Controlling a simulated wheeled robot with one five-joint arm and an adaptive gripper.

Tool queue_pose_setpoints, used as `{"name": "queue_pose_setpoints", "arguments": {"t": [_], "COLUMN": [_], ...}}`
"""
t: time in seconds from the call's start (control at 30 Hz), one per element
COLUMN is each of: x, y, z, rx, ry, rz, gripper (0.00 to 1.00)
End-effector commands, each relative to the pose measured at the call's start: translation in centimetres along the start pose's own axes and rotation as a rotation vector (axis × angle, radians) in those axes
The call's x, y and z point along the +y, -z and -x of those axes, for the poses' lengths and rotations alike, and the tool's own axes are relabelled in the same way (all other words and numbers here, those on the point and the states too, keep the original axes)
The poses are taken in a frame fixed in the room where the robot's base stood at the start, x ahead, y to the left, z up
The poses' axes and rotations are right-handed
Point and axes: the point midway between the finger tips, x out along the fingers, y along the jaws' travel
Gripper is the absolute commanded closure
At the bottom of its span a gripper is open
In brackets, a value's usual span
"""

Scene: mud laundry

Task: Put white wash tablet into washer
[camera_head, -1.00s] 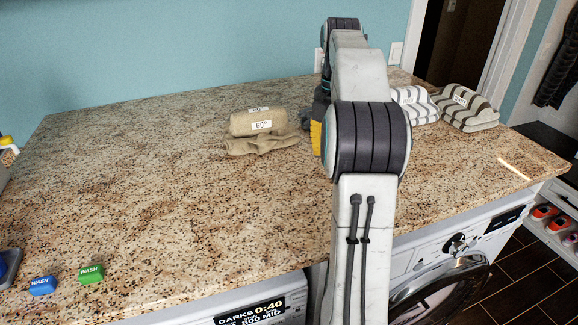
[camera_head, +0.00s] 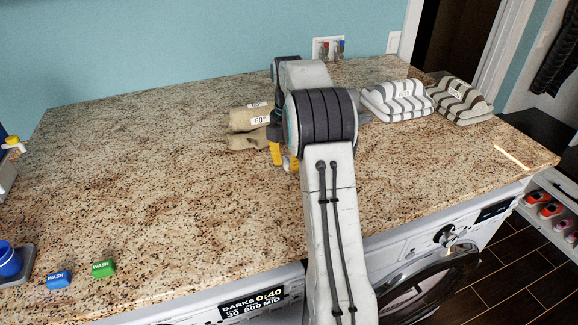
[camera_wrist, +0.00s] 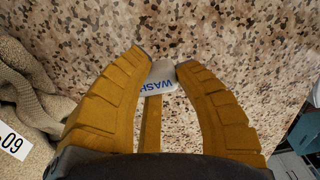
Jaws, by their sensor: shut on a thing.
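My gripper (camera_wrist: 161,62) has yellow fingers and is shut on the white wash tablet (camera_wrist: 161,76), which shows blue "WASH" lettering in the wrist view. The tablet sits between the fingertips over the speckled counter; I cannot tell how far above it. In the head view my gripper (camera_head: 284,160) is partly hidden behind my arm, beside the beige folded cloths, and the tablet is hidden there. The washer (camera_head: 430,265) under the counter at the right has its round door (camera_head: 432,285) swung open. A second machine (camera_head: 250,308) with a "DARKS 0:40" display is left of it.
Beige cloths (camera_head: 248,120) labelled 60 lie just left of my gripper. Striped grey cloths (camera_head: 398,100) and brown-striped cloths (camera_head: 460,98) lie at the back right. Blue (camera_head: 58,280) and green (camera_head: 103,269) wash tablets lie at the front left. The middle-left counter (camera_head: 150,190) is clear.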

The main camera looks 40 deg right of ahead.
Motion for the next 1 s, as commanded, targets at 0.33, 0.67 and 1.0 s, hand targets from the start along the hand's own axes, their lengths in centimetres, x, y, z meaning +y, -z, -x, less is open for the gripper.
{"name": "queue_pose_setpoints", "arguments": {"t": [0.33,0.67,1.0], "x": [0.1,0.1,0.1], "y": [0.0,0.0,0.0], "z": [-2.2,-2.5,-2.5], "rx": [0.0,0.0,0.0], "ry": [-0.001,0.0,0.0], "rz": [0.0,0.0,0.0], "gripper": [0.95,0.95,0.47]}}
